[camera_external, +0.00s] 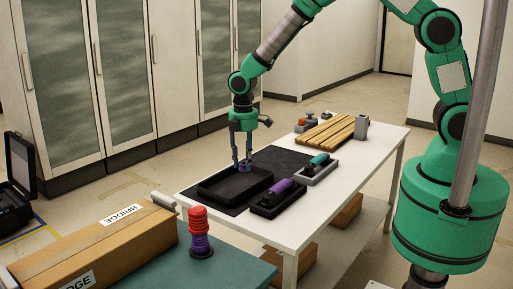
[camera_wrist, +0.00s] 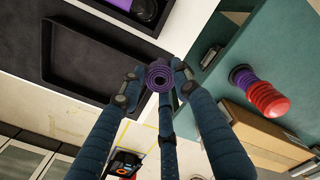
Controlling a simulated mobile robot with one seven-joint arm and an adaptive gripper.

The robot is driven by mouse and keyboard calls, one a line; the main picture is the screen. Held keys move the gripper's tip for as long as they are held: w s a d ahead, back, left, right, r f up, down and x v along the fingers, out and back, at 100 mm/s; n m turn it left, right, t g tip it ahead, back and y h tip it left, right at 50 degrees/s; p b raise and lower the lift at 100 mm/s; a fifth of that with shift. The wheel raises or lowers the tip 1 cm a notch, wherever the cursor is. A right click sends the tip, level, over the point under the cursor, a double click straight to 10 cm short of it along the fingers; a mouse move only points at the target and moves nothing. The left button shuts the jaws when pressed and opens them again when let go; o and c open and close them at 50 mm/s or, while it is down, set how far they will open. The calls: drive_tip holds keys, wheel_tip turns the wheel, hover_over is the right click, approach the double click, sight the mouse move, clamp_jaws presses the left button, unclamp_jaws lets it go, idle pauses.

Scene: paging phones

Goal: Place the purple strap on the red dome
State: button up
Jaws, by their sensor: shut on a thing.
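The purple strap (camera_wrist: 159,77) is a coiled roll between my fingertips in the wrist view. My gripper (camera_external: 242,158) is shut on it, and a bit of the strap (camera_external: 244,167) shows below the fingers in the external view. It is over the black tray (camera_external: 208,196); the exact height is hard to tell. The red dome (camera_external: 198,217) stands upright at the front left, above a purple ribbed part (camera_external: 201,245), on a teal-green surface. In the wrist view the red dome (camera_wrist: 268,99) is right of the strap, clearly apart from it.
A cardboard box (camera_external: 95,245) lies left of the dome. On the white table, a dark tray holds a purple handset (camera_external: 279,190) and a grey tray holds a teal one (camera_external: 319,161). A slatted wooden board (camera_external: 326,132) is farther back. A floor gap separates the two surfaces.

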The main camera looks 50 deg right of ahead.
drive_tip(key=s+a+r+n, duration=0.1)
drive_tip(key=s+a+n, duration=0.2)
drive_tip(key=s+a, duration=0.5)
drive_tip(key=s+a+r+n+p, duration=0.1)
drive_tip(key=s+a+n, duration=0.3)
drive_tip(key=s+a, duration=0.4)
drive_tip(key=shift+a+r, duration=0.75)
drive_tip(key=shift+r, duration=0.05)
drive_tip(key=shift+w, duration=0.1)
drive_tip(key=p, duration=0.1)
hover_over(197, 208)
drive_tip(key=shift+f, duration=0.8)
drive_tip(key=shift+f, duration=1.7)
drive_tip(key=shift+f, duration=0.15)
